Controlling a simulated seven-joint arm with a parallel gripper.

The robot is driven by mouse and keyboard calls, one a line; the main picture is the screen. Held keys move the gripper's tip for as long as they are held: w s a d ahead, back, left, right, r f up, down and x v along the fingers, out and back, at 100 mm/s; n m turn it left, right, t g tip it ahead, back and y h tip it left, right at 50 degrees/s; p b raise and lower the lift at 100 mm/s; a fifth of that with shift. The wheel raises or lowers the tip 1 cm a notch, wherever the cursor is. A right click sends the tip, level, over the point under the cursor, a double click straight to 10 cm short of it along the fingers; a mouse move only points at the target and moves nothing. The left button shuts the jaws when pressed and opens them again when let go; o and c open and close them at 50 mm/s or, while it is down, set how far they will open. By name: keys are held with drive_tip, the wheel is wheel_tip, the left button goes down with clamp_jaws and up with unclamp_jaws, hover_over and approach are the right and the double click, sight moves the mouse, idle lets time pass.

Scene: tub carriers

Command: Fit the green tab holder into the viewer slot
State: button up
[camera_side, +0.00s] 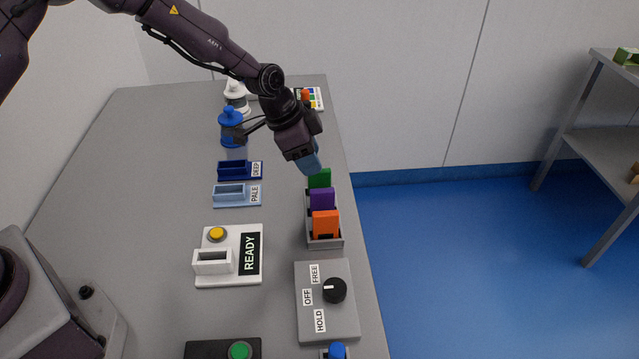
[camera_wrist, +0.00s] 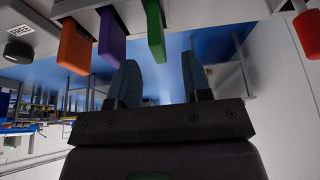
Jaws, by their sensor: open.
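The green tab holder (camera_side: 320,179) stands at the far end of a grey rack (camera_side: 325,243), behind a purple and an orange one. It also shows in the wrist view (camera_wrist: 154,32), ahead of the fingertips and lined up between them. My gripper (camera_side: 311,164) is open and empty, just above the green holder; its blue fingers also show in the wrist view (camera_wrist: 161,80). The fingers hide part of the holder's top in the side view. A white unit with a READY label (camera_side: 255,262) has an upright slot (camera_side: 212,261), apparently the viewer slot, which looks empty.
Purple (camera_side: 322,200) and orange (camera_side: 325,224) holders stand close in the rack. A grey knob box (camera_side: 312,325) lies nearer, with dark blue (camera_side: 232,171) and pale blue (camera_side: 229,196) trays to the left. A blue-capped bottle (camera_side: 230,117) stands behind. The table's right edge is near the rack.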

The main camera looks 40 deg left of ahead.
sight(319, 185)
drive_tip(key=x, duration=0.4)
drive_tip(key=shift+w+d+f, duration=0.1)
drive_tip(key=shift+d, duration=0.1)
clamp_jaws()
